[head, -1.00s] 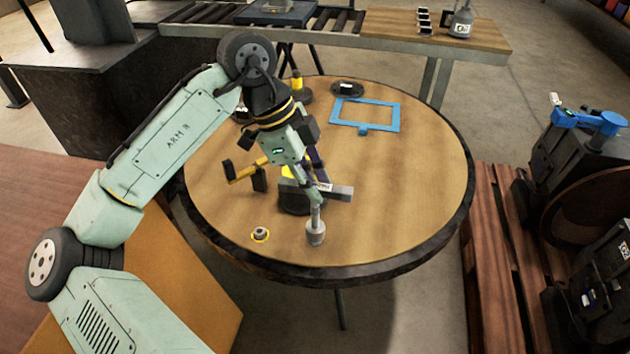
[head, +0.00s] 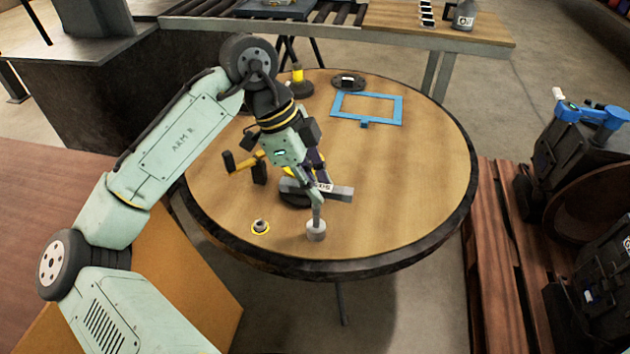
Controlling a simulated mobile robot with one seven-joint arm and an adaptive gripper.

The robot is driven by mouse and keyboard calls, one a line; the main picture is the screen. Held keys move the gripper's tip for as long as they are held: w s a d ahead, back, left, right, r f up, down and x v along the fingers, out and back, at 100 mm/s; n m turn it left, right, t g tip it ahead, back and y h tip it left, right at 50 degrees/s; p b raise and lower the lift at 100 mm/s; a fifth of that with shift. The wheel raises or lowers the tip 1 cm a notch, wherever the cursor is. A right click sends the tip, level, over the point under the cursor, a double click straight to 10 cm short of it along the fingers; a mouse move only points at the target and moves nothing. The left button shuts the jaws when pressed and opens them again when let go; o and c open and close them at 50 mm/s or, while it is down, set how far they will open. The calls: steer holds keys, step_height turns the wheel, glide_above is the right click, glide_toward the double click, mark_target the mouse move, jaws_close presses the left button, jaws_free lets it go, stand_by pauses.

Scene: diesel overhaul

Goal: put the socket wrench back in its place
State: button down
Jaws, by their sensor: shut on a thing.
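The socket wrench appears as a grey labelled crossbar (head: 340,193) with a slanting stem and a thick grey socket end (head: 316,231) pointing down. My gripper (head: 310,178) is shut on it, though the fingers and the exact grip are partly hidden. The socket end is over the front part of the round table (head: 420,200); I cannot tell whether it touches the top. Which spot is the wrench's place is not clear.
A dark round base (head: 293,198) is partly hidden behind the crossbar. A yellow-and-black tool (head: 245,165) lies to the left. A blue frame (head: 368,122), a dark disc (head: 348,82) and a yellow-topped piece (head: 298,80) are farther back. The table's right side is clear.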

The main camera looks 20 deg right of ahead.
steer(key=c, duration=1.4)
jaws_free()
steer(key=shift+c, duration=0.2)
steer(key=o, duration=0.6)
steer(key=shift+c, duration=0.2)
steer(key=shift+r, duration=0.15)
step_height(320, 180, up, 9)
steer(key=p, duration=0.8)
